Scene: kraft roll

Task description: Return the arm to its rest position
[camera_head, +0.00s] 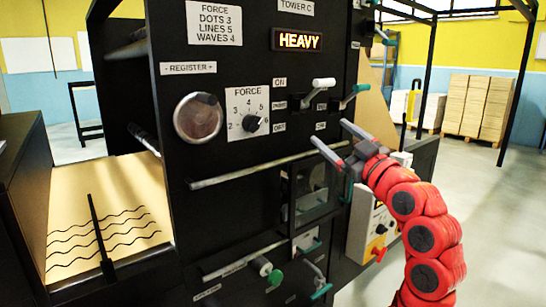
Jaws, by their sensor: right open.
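My right gripper (328,132) is at the end of my red right arm (421,215), which comes up from the bottom right. Its two grey fingers are spread apart with nothing between them. They point up and left in front of the black machine panel (260,164), below a white-handled lever (318,88). I cannot tell whether a fingertip touches the panel. My left gripper is not in view.
The panel carries a round register knob (198,117), a force dial (250,124), a lit HEAVY sign (298,40), a long horizontal bar (255,168) and a green-ended handle (267,268). Kraft paper with wavy lines (110,215) lies at left. Open floor (490,215) is at right.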

